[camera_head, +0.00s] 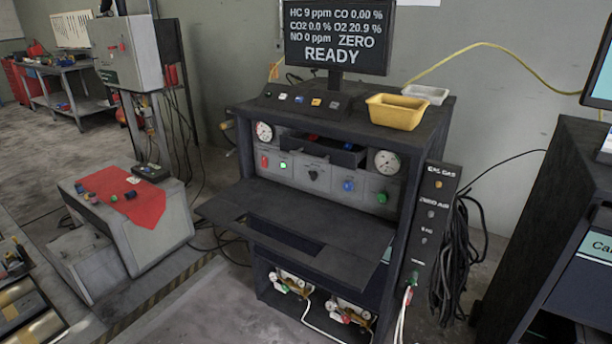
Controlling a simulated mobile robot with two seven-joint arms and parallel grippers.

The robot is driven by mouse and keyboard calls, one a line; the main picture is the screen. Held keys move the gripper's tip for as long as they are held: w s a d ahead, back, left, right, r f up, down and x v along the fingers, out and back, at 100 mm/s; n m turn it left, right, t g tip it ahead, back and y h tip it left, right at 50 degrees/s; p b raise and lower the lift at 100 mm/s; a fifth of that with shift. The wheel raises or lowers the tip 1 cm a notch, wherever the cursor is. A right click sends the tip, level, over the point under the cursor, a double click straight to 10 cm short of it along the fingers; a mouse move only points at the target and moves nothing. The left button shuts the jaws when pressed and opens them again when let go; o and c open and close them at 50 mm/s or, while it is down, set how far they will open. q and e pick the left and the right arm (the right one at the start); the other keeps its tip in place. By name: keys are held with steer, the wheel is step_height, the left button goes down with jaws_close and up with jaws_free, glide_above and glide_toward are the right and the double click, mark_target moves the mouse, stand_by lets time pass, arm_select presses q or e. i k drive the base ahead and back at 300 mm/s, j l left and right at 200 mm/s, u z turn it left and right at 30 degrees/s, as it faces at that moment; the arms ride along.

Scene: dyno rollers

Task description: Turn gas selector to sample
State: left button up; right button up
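A dark gas analyser cabinet (405,190) stands in the middle of the view. A black knob (313,174), which looks like the gas selector, sits mid-way along its grey front panel (330,178). The labels around the knob are too small to read, and I cannot tell where its pointer stands. The monitor (335,40) on top reads HC 9 ppm, CO 0.00 %, CO2 0.0 %, O2 20.9 %, NO 0 ppm, ZERO and READY. Neither of my grippers is in view.
A dark shelf (300,222) juts out below the panel. Two round gauges (387,162) and an open drawer (320,150) are above it. A yellow tray (396,112) stands on top. A side panel (436,225) and cables (455,260) are at right. Open floor (215,300) lies at front left.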

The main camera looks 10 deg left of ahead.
mark_target(312, 175)
steer(key=i+j+z, duration=0.2)
steer(key=j, duration=0.45)
steer(key=i+j+z, duration=0.15)
steer(key=j, duration=0.55)
steer(key=i+j+z, duration=0.2)
steer(key=j, duration=0.5)
steer(key=j+z, duration=0.2)
steer(key=j, duration=0.5)
